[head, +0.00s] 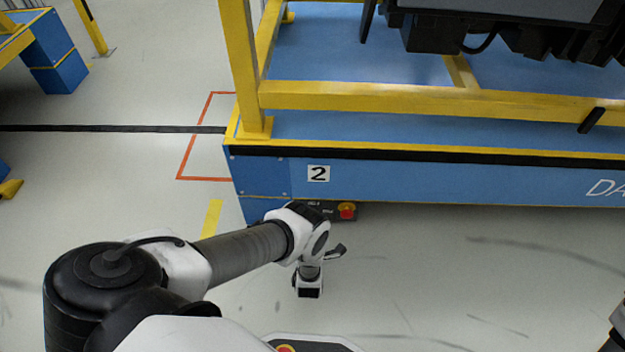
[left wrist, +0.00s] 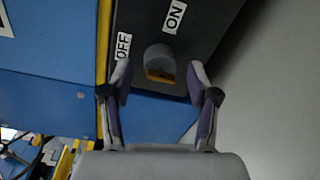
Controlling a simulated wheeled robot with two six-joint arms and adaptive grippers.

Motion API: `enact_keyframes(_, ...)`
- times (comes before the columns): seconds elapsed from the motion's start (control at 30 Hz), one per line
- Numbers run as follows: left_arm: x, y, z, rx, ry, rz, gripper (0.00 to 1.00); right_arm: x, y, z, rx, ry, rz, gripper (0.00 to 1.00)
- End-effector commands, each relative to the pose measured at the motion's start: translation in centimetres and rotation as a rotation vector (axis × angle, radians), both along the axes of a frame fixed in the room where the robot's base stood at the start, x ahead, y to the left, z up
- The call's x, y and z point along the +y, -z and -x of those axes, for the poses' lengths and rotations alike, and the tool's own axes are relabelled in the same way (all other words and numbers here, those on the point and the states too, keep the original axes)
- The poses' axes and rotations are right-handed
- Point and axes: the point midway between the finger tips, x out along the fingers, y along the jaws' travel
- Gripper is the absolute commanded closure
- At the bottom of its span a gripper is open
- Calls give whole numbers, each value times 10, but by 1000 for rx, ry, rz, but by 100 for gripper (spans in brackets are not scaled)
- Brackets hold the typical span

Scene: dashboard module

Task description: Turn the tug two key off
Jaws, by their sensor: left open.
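The key switch (left wrist: 160,62) is a grey rounded knob with a yellow face, on a dark control panel (left wrist: 203,14) in the left wrist view. An OFF label (left wrist: 123,46) is to its left and an ON label (left wrist: 174,17) above it. My left gripper (left wrist: 160,82) is open, its two fingers on either side of the knob's lower end; contact is not clear. In the head view the tug panel (head: 330,212) shows below the number 2 label (head: 318,173), and my left wrist partly covers it; the key is hidden there.
A red button on a yellow base (head: 347,211) sits on the panel near my wrist. The blue cart body (head: 430,184) with yellow frame rails (head: 400,97) stands above. The grey floor (head: 450,290) in front is clear.

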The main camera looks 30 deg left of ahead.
Motion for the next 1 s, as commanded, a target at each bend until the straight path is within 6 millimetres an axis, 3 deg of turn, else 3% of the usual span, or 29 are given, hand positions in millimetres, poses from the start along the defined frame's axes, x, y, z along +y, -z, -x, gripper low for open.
enact_keyframes(0.23, -26, -2, 41, 4, 2, 0, 40, 0, 0, 0, 0, 0, 0, 100)
enact_keyframes(0.4, -35, -3, 57, 1, 1, 0, 40, 0, 0, 0, 0, 0, 0, 100)
enact_keyframes(0.9, -36, -4, 58, 4, 2, -2, 40, 0, 0, 0, 0, 0, 0, 100)
enact_keyframes(1.0, -34, -5, 53, 95, 28, -49, 40, 0, -2, 0, 0, 0, 0, 100)
